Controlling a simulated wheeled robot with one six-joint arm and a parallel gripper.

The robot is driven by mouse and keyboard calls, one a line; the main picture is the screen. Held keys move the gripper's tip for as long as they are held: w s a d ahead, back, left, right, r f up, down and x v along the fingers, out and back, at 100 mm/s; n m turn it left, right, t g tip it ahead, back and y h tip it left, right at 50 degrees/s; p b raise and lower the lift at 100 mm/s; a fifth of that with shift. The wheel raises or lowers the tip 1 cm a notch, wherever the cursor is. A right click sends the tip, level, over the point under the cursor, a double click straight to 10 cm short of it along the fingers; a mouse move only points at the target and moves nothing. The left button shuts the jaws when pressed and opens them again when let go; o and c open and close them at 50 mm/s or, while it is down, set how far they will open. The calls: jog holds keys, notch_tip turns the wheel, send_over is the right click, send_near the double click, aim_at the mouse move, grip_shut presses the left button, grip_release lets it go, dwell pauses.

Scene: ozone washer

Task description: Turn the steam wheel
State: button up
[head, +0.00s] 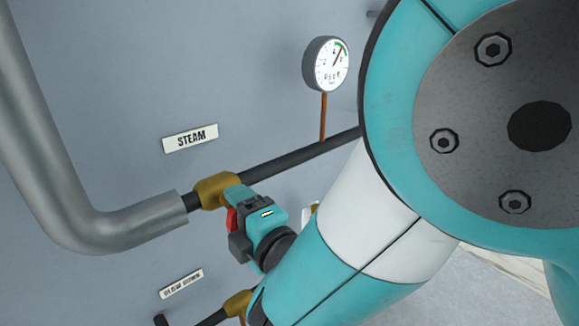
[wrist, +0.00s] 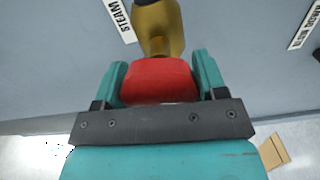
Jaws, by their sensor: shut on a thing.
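The steam wheel (wrist: 158,80) is red and sits on a brass valve (wrist: 158,25) in the wrist view. In the head view only a small red part of the wheel (head: 231,220) shows beside my gripper, and the brass valve body (head: 214,190) is on the dark pipe below the STEAM label (head: 190,138). My gripper (wrist: 160,78) has one teal finger on each side of the wheel and is shut on it. It also shows in the head view (head: 235,215). The far side of the wheel is hidden.
A pressure gauge (head: 328,64) stands above the pipe on a thin copper stem. A thick grey pipe (head: 120,220) bends at the left. A second brass valve (head: 238,302) with its own label (head: 181,284) is below. My arm covers the right side.

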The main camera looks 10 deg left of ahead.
jog(key=o, duration=0.9)
jog(key=shift+o, duration=0.2)
jog(key=shift+s+d+f+b, duration=0.15)
jog(key=shift+b, duration=0.2)
jog(key=b+v, duration=1.7)
jog(key=b, duration=0.4)
